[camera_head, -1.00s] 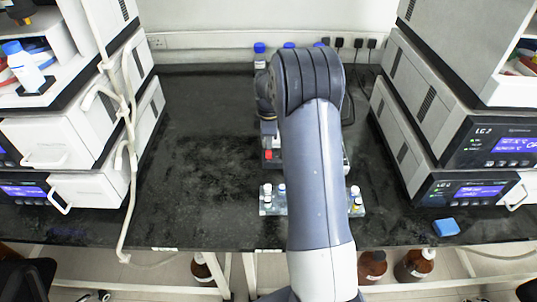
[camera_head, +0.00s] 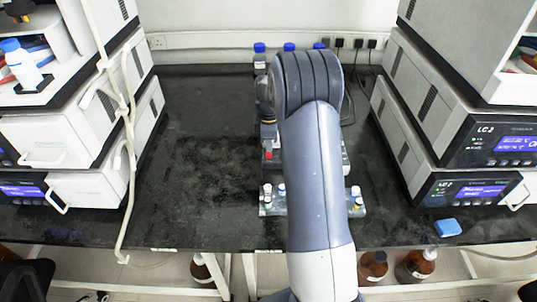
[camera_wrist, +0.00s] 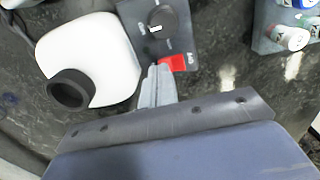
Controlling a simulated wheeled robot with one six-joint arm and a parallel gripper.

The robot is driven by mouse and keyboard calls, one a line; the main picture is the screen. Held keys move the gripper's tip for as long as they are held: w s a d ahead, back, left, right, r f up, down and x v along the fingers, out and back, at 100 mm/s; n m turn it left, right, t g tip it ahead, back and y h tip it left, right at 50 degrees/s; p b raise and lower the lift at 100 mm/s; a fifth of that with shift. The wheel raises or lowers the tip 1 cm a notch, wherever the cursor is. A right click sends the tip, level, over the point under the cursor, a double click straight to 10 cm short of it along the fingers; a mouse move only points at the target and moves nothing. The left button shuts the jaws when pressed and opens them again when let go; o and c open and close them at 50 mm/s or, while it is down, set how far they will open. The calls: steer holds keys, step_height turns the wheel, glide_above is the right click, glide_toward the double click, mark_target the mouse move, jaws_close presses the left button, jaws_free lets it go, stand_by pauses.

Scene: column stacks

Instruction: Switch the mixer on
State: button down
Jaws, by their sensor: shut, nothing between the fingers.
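The mixer shows in the wrist view with a white body (camera_wrist: 85,58), a black round cup (camera_wrist: 70,90) and a grey control panel (camera_wrist: 184,28). The panel carries a black knob (camera_wrist: 162,20) and a red switch (camera_wrist: 173,64). My gripper (camera_wrist: 160,70) is shut and empty, its fingertips right beside the red switch at its left edge. I cannot tell whether they touch it or which way the switch is set. In the head view my arm hides most of the mixer; a red spot (camera_head: 268,155) shows at its left.
A rack (camera_head: 267,207) with several small vials stands in front of the mixer; its corner with vials (camera_wrist: 290,35) shows in the wrist view. Blue-capped bottles (camera_head: 260,55) stand behind. Instrument stacks flank the black bench. A blue block (camera_head: 447,227) lies at the front right. Bench left of the mixer is clear.

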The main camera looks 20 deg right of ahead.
steer(key=shift+r+p, duration=1.9)
steer(key=shift+r, duration=0.6)
